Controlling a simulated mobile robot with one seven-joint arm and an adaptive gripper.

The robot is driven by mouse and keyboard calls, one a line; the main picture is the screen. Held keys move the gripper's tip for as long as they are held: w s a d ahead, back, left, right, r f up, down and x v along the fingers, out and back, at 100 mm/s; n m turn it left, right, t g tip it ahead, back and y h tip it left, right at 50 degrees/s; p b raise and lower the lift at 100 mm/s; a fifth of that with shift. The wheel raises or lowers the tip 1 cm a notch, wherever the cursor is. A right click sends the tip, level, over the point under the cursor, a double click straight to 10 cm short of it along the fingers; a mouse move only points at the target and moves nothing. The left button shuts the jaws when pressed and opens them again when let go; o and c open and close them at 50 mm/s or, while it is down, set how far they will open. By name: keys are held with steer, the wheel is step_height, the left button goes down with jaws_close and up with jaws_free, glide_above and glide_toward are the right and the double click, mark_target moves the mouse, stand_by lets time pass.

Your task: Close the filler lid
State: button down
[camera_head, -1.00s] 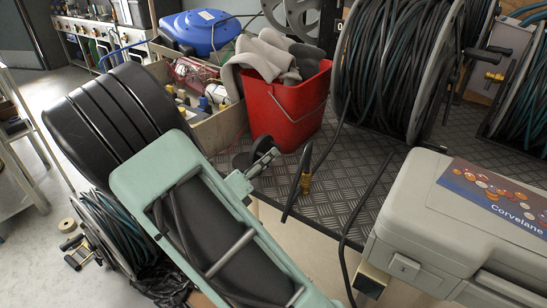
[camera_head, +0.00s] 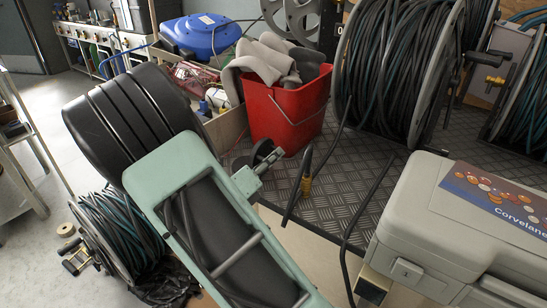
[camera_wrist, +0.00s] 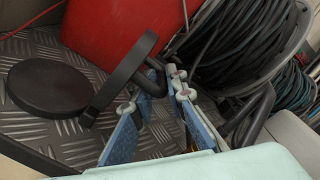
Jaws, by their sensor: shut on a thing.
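The filler lid (camera_wrist: 120,72) is a black disc standing steeply tilted in the wrist view, with a dark bent piece at its right edge. A flat round black disc (camera_wrist: 58,88), apparently the filler opening, lies on the plate to its left. My gripper (camera_wrist: 160,92) has blue-padded fingers and is closed at the lid's right edge, around the bent piece; the exact contact is partly hidden. In the head view the lid (camera_head: 262,151) shows small and upright beside my gripper (camera_head: 272,160), with my pale green arm in front.
A red bucket (camera_head: 285,112) with grey cloths stands just behind the lid. A hose reel (camera_head: 385,75) stands to the right, with loose hose ends on the chequered plate (camera_head: 340,165). A grey case (camera_head: 445,235) is at the front right.

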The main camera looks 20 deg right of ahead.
steer(key=shift+r+p, duration=0.35)
